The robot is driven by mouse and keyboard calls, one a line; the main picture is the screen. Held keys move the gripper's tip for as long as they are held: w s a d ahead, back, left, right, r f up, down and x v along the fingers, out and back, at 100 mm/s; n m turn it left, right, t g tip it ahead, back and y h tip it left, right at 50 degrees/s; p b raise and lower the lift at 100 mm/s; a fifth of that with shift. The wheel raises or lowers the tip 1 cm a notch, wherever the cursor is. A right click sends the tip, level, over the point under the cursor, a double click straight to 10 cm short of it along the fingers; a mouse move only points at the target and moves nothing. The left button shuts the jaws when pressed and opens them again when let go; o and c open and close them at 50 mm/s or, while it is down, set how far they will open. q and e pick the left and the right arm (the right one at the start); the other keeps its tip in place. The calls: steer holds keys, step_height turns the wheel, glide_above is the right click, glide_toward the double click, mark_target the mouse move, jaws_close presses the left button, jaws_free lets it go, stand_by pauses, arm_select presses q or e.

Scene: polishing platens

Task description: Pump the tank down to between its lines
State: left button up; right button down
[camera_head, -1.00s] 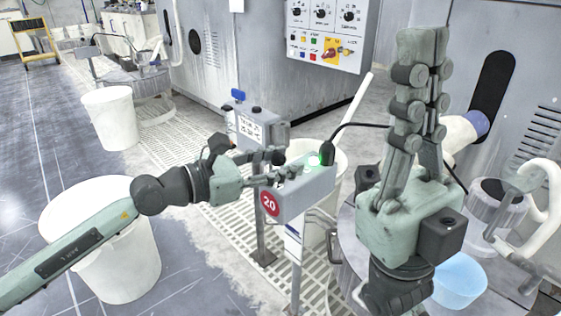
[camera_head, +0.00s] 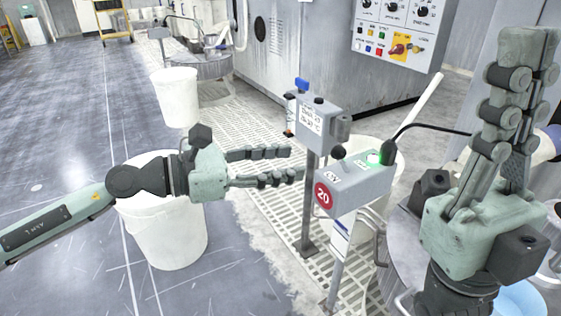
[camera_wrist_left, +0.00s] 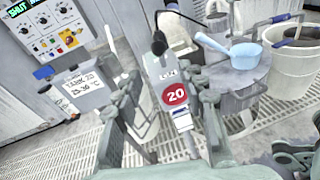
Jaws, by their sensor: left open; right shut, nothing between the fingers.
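A grey control box (camera_head: 352,185) with a red "20" disc stands on a post right of centre. In the left wrist view the box (camera_wrist_left: 168,72) shows between the fingers. My left gripper (camera_head: 295,163) is open and empty, just left of the box, fingers pointing at it. My right gripper (camera_head: 527,45) is shut and empty, fingers up, at the right. A white tub (camera_head: 345,150) stands behind the box, mostly hidden. No tank level lines can be made out.
A second grey box (camera_head: 318,118) with a handwritten tank label stands close behind. A wall panel (camera_head: 395,30) has knobs and buttons. White bins (camera_head: 165,235) stand at left. A blue dipper (camera_wrist_left: 245,52) lies by a bucket (camera_wrist_left: 292,62). Open floor lies left.

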arm_select(q)
steer(key=shift+c, duration=1.1)
steer(key=shift+s+d+f, duration=0.1)
steer(key=shift+s+d, duration=0.1)
steer(key=shift+s, duration=0.05)
steer(key=shift+c, duration=1.1)
steer(key=s+d+h, duration=0.1)
steer(key=s+d, duration=0.1)
steer(key=s+d+f+h, duration=0.1)
steer(key=s+d+h, duration=0.1)
steer(key=shift+s+d, duration=0.25)
jaws_close()
steer(key=s+a+f+n+t+y, duration=0.3)
steer(key=a+f+n+t, duration=0.2)
steer(key=t, duration=0.3)
steer(key=shift+a+n+t, duration=0.3)
steer(key=shift+a+n, duration=0.2)
steer(key=shift+a, duration=0.35)
